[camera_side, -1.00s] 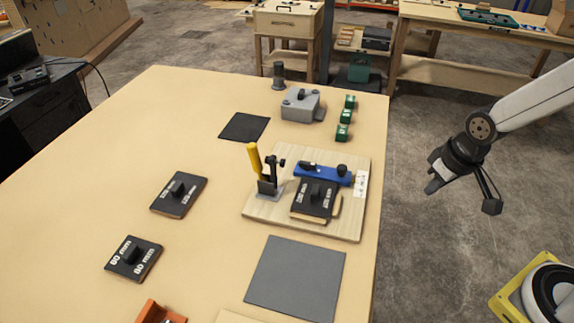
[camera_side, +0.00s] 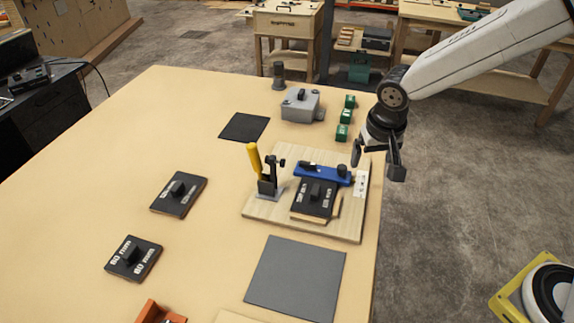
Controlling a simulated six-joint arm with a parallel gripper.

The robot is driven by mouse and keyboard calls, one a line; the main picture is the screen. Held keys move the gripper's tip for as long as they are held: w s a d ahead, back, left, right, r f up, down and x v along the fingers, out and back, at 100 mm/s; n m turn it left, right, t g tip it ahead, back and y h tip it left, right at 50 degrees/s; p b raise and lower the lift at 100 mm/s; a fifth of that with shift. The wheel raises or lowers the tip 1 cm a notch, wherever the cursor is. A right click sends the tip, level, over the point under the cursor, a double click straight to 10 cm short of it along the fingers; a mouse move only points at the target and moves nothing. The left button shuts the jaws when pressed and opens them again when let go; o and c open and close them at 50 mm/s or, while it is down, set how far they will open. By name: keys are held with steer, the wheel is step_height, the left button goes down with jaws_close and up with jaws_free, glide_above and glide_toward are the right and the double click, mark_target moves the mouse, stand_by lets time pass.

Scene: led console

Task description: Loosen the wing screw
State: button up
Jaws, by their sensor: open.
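My gripper (camera_side: 376,164) is open and empty, pointing down above the right edge of the table, just right of the wooden fixture board (camera_side: 275,214). A blue bar (camera_side: 315,174) lies across the back of the board. A small black knob (camera_side: 342,170) at its right end looks like the wing screw; its shape is too small to be sure. The gripper is right of this knob and appears apart from it. A black labelled block (camera_side: 314,198) sits in front of the bar. A toggle clamp with a yellow handle (camera_side: 255,160) stands upright at the board's left.
Black labelled plates (camera_side: 178,194) and (camera_side: 133,258) lie left on the table. A grey box (camera_side: 301,105) and green blocks (camera_side: 345,117) stand behind the board. A grey mat (camera_side: 296,279) lies in front. The table between the plates and board is clear.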

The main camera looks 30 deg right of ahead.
mark_target(307, 163)
steer(key=w+a+r+m+t+h, duration=0.1)
steer(key=w+a+r+m+h, duration=0.1)
steer(key=w+a+m, duration=0.3)
steer(key=w+a, duration=0.3)
steer(key=a, duration=0.3)
steer(key=shift+a, duration=0.15)
steer(key=shift+x, duration=3.8)
steer(key=shift+c, duration=0.2)
jaws_close()
